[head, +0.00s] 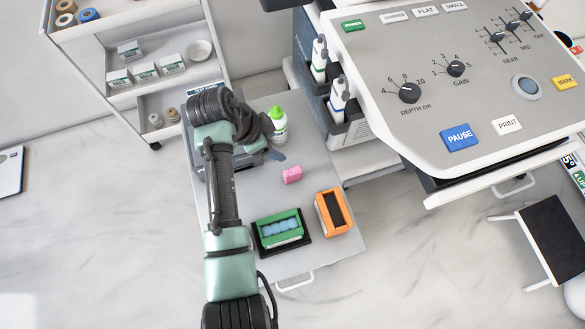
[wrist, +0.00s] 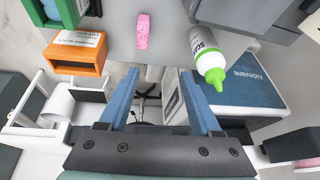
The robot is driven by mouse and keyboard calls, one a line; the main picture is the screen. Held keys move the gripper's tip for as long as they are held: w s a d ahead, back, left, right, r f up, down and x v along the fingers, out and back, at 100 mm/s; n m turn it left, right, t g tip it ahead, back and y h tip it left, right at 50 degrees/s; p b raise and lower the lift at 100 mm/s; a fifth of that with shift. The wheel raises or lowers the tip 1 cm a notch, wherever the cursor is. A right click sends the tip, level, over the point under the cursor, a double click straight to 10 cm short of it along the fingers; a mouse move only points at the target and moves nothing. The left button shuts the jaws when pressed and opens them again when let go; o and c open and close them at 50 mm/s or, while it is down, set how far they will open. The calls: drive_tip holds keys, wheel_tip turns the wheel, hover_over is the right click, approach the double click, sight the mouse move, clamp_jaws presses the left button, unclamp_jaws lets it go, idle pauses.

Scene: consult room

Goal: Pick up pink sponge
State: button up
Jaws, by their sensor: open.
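The pink sponge (head: 292,175) lies on the grey top of a small table (head: 310,265), near its middle. It also shows in the wrist view (wrist: 143,31), at the top centre, beyond the fingertips and apart from them. My gripper (wrist: 158,75) is open, with its two blue fingers spread and nothing between them. In the head view my gripper (head: 277,141) is over the table's upper part, above and left of the sponge, and is partly hidden by the arm.
A white bottle with a green cap (head: 278,125) stands close by my gripper. A green box (head: 280,230) and an orange box (head: 333,213) sit at the table's near side. The ultrasound console (head: 460,90) is to the right. Bare tabletop surrounds the sponge.

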wheel_tip(320, 180, down, 3)
drive_tip(key=s+g, duration=0.1)
drive_tip(key=s, duration=0.1)
drive_tip(key=b, duration=0.1)
hover_over(291, 171)
drive_tip(key=a, duration=0.2)
drive_tip(key=shift+m+h, duration=0.3)
drive_tip(key=f, duration=0.5)
drive_tip(key=shift+s+d+f, duration=0.25)
drive_tip(key=shift+s, duration=0.05)
drive_tip(key=shift+b+x, duration=0.85)
drive_tip(key=shift+x, duration=2.2)
drive_tip(key=shift+s+a+f, duration=0.1)
drive_tip(key=shift+a, duration=0.1)
clamp_jaws()
